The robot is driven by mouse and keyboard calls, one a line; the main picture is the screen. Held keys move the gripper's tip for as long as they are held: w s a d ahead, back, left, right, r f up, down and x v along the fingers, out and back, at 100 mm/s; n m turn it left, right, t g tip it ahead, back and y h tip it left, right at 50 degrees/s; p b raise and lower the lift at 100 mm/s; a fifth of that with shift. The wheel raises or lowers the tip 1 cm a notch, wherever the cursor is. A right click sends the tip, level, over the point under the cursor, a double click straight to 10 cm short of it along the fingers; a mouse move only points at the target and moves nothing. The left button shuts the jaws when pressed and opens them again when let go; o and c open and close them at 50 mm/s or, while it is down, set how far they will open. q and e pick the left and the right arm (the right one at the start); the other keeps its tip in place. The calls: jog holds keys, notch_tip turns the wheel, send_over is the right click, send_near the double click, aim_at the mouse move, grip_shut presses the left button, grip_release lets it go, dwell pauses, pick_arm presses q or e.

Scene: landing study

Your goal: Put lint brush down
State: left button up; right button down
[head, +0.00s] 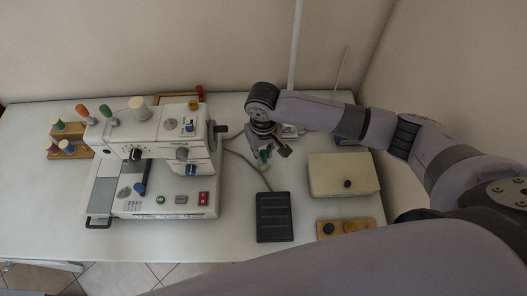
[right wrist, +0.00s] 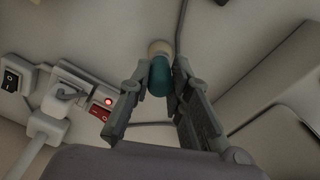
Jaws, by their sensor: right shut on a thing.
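The lint brush (right wrist: 160,78) shows as a teal handle with a cream end in the right wrist view. My right gripper (right wrist: 158,84) is shut on it, with a finger on each side of the teal part. In the head view my right gripper (head: 270,151) points down over the table (head: 238,235), between the sewing machine and the beige box. A small teal bit of the brush shows at its fingers; the rest is hidden. I cannot tell whether the brush touches the table. My left gripper is not in view.
The white sewing machine (head: 150,140) stands left. A black foot pedal (head: 274,217) lies in front, its cable near the gripper. A beige box (head: 343,174) and wooden tray (head: 370,225) are right. A power strip (right wrist: 100,112) with a lit red switch is close by.

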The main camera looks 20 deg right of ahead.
jog(key=shift+f, duration=0.15)
jog(key=c, duration=1.5)
grip_release()
notch_tip(320, 180, up, 12)
jog(key=shift+a+r+b, duration=0.1)
jog(key=shift+r+b, duration=0.05)
jog(key=shift+b, duration=0.3)
